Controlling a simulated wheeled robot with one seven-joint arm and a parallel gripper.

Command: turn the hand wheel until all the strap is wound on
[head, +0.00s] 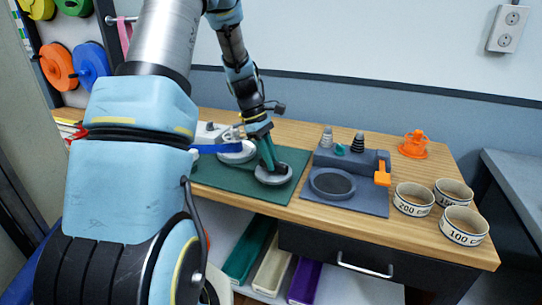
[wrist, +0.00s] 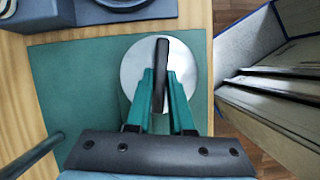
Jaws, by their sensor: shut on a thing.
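My gripper (head: 268,160) is over the green mat, and its two teal fingers are shut on the upright dark bar (wrist: 161,75) across a round metal disc (wrist: 187,65). The disc also shows in the head view (head: 273,178), flat near the mat's right front. I cannot tell for sure that this disc is the hand wheel. A blue strap (head: 215,149) shows behind and left of it, beside a second pale disc (head: 236,157). My arm hides the strap's left end, and how much is wound cannot be told.
A grey-blue station (head: 345,200) with a round dark pad and an orange lever (head: 382,175) stands right of the mat. Several labelled cups (head: 464,226) and an orange piece (head: 413,145) are further right. Coloured reels (head: 90,64) hang on the wall at left.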

